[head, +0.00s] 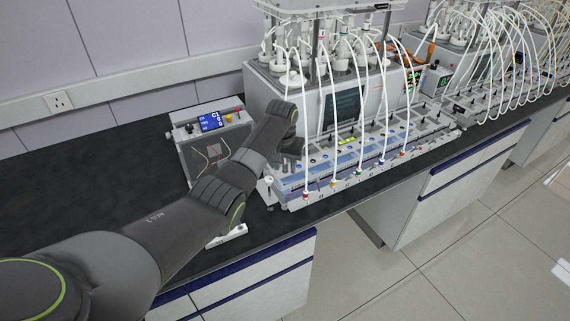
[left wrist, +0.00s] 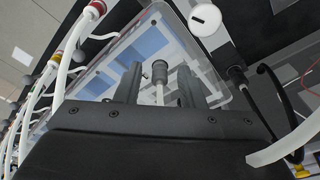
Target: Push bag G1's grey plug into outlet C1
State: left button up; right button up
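My left arm reaches across the bench in the head view, and its gripper (head: 288,164) is at the left end of the long tube-lined unit (head: 352,168). In the left wrist view the gripper (left wrist: 160,84) has its two dark fingers apart. A grey plug (left wrist: 159,72) on a pale stem shows between them, with a gap on each side. It stands before a clear-walled box (left wrist: 103,85) with blue panels. I cannot tell which opening is outlet C1 or which bag is G1. My right gripper is not in view.
White tubes with coloured ends (head: 306,195) run down to the unit's front edge. A grey box with a blue display (head: 210,122) stands left of my forearm. A white round-topped post (left wrist: 205,18) is close to the gripper. The black bench top (head: 90,170) at left is clear.

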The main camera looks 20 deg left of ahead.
pick_arm(q)
jog(key=shift+r, duration=0.15)
jog(key=shift+s+d+r+p, duration=0.1)
jog(key=shift+s+r+p, duration=0.4)
jog(key=shift+r, duration=2.35)
jog(key=shift+s+a+r+p, duration=0.1)
jog(key=shift+s+r+p, duration=0.35)
jog(key=shift+r, duration=2.35)
jog(key=shift+s+d+r+p, duration=0.1)
jog(key=shift+s+r+p, duration=0.35)
jog(key=shift+r, duration=2.4)
jog(key=shift+w, duration=0.1)
